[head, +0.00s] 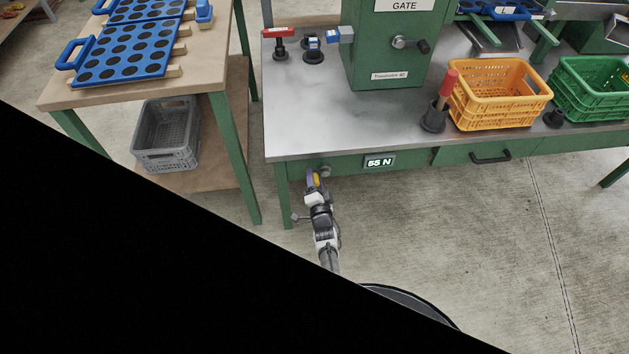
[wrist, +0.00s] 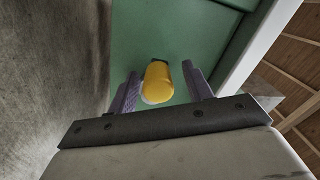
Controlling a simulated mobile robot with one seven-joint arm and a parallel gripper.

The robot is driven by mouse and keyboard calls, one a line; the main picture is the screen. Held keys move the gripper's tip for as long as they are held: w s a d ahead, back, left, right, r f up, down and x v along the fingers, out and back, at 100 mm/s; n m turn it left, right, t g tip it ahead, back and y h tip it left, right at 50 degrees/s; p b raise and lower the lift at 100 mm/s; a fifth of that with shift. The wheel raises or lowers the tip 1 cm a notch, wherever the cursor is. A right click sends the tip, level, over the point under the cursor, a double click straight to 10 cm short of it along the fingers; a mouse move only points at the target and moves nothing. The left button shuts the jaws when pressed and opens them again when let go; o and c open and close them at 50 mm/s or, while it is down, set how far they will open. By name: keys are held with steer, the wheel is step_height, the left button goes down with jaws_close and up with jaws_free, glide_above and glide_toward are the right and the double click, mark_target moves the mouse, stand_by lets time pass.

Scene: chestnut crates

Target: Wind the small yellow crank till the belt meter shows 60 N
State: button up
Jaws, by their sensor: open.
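The small yellow crank (head: 316,179) is at the front left of the green bench, below the top's edge. In the wrist view its yellow knob (wrist: 158,82) stands between the two purple fingers of my gripper (wrist: 160,90). The fingers are apart, with a gap on the right of the knob; the left finger is close to it, and I cannot tell if it touches. My gripper also shows in the head view (head: 314,184), reaching the crank from the front. The belt meter (head: 380,162) on the bench front reads 55 N.
A green machine marked GATE (head: 392,45) stands on the bench (head: 350,136). A yellow crate (head: 500,107) and a green crate (head: 590,100) are at the right. A wooden table (head: 75,97) with blue trays stands left, a grey crate (head: 165,155) on its lower shelf.

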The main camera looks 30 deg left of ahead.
steer(key=p+v, duration=0.9)
steer(key=v, duration=0.5)
steer(key=shift+w, duration=0.1)
